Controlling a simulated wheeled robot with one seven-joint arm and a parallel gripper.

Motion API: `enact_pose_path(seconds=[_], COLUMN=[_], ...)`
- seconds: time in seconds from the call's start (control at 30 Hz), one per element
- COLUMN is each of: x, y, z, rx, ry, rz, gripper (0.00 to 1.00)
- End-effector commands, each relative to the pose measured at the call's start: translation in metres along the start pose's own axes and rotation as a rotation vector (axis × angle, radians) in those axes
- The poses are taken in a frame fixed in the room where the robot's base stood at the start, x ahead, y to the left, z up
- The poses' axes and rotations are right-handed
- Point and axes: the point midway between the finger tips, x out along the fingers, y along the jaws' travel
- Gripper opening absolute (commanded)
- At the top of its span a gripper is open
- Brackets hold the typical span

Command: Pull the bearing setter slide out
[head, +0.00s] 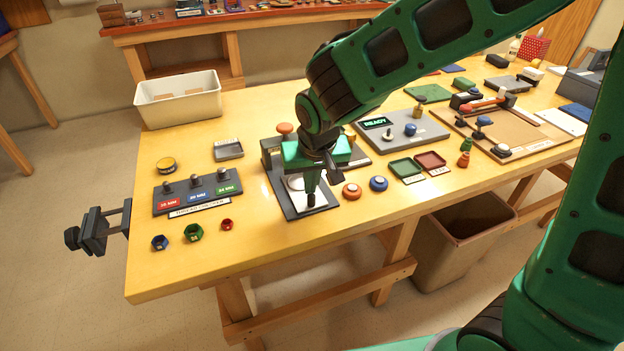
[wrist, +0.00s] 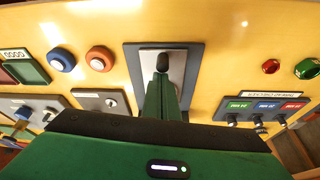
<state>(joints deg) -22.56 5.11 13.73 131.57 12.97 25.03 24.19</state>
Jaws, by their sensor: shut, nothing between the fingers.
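The bearing setter (head: 275,150) stands near the front edge of the bench, with a dark base plate and a pale slide. In the wrist view the silver slide (wrist: 178,62) lies along the dark base plate (wrist: 193,70), and a black upright knob (wrist: 162,63) shows on it. My gripper (head: 311,186) points down over the slide. Its green fingers (wrist: 161,84) are shut and empty, close to the knob; I cannot tell whether they touch it. My wrist hides much of the setter's body in the head view.
An orange puck (head: 351,191) and a blue puck (head: 378,184) lie right of the setter. A three-knob sizing block (head: 168,198) and small coloured hex pieces (head: 193,233) lie left. A white bin (head: 179,97) stands behind.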

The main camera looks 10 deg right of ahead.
Motion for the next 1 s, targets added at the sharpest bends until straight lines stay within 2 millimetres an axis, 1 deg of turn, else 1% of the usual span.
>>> enact_pose_path(seconds=[0.03,0.27,0.37,0.47,0.7,0.8,0.9,1.0], x=[0.001,0.001,-0.006,-0.019,-0.062,-0.077,-0.087,-0.093], y=[0.001,0.001,0.001,0.001,0.000,0.000,0.000,0.000], z=[0.007,0.009,0.007,0.005,-0.004,-0.006,-0.008,-0.009], rx=[-0.006,-0.007,-0.007,-0.007,-0.003,-0.002,-0.002,-0.001], ry=[-0.016,-0.020,-0.018,-0.014,-0.005,-0.003,-0.003,-0.002], rz=[0.003,0.004,0.004,0.002,0.000,-0.001,-0.001,-0.001], gripper=[0.00,0.00,0.00,0.00,0.00,0.00,0.00,0.00])
